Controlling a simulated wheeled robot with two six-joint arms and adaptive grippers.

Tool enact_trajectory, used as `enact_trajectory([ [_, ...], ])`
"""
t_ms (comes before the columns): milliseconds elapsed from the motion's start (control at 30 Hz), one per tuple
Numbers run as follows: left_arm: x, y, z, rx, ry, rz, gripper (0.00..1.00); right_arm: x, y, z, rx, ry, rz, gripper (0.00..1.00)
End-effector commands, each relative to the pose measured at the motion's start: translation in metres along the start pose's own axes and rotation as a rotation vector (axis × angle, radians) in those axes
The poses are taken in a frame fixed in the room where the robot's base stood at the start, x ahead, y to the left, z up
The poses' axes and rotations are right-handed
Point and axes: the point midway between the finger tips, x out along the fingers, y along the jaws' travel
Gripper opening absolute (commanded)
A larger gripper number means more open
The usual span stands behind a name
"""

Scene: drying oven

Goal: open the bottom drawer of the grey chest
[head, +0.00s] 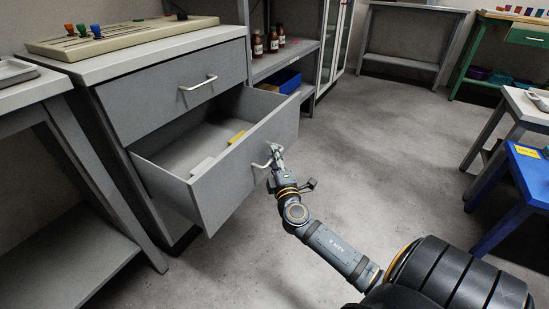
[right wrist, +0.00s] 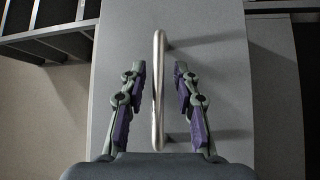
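The grey chest (head: 170,52) stands at the left of the head view. Its bottom drawer (head: 227,187) is pulled well out, with its inside visible. The top drawer (head: 165,95) is shut. The bottom drawer's metal handle (right wrist: 158,92) runs between the fingers of my right gripper (right wrist: 160,70) in the right wrist view. The fingers are open on either side of the handle, with gaps between them and the bar. In the head view my right gripper (head: 276,160) is at the drawer front. My left gripper is out of view.
A white item (head: 202,166) and a yellow item (head: 237,137) lie in the open drawer. A board with coloured pieces (head: 120,38) is on the chest top. A shelf with bottles (head: 273,40) stands beyond the chest. The floor (head: 370,130) to the right is clear.

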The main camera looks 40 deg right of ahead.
Motion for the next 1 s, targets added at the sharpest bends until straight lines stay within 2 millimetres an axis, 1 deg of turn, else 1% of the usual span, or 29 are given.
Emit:
enact_trajectory([
  [267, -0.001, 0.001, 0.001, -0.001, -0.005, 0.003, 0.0, -0.001, 0.001, 0.0, 0.0, 0.0, 0.001, 0.34],
  [367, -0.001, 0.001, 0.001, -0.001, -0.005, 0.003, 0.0, -0.009, 0.0, 0.0, -0.001, 0.0, 0.001, 0.34],
  [467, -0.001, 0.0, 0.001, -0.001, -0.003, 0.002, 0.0, -0.029, 0.0, 0.0, -0.001, 0.001, -0.002, 0.34],
  [600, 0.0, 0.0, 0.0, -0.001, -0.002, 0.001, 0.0, -0.065, -0.001, 0.0, 0.001, -0.001, -0.004, 0.34],
  [733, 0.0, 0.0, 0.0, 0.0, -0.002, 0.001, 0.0, -0.094, -0.001, 0.0, 0.001, -0.001, -0.004, 0.34],
  [833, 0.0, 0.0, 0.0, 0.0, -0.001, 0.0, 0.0, -0.109, -0.001, 0.0, 0.001, -0.002, -0.002, 0.34],
  [900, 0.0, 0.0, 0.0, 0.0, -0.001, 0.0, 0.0, -0.115, 0.0, 0.0, 0.001, -0.001, -0.001, 0.34],
  [1000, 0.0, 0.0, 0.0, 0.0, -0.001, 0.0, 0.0, -0.12, 0.0, 0.0, 0.0, -0.001, 0.001, 0.34],
])
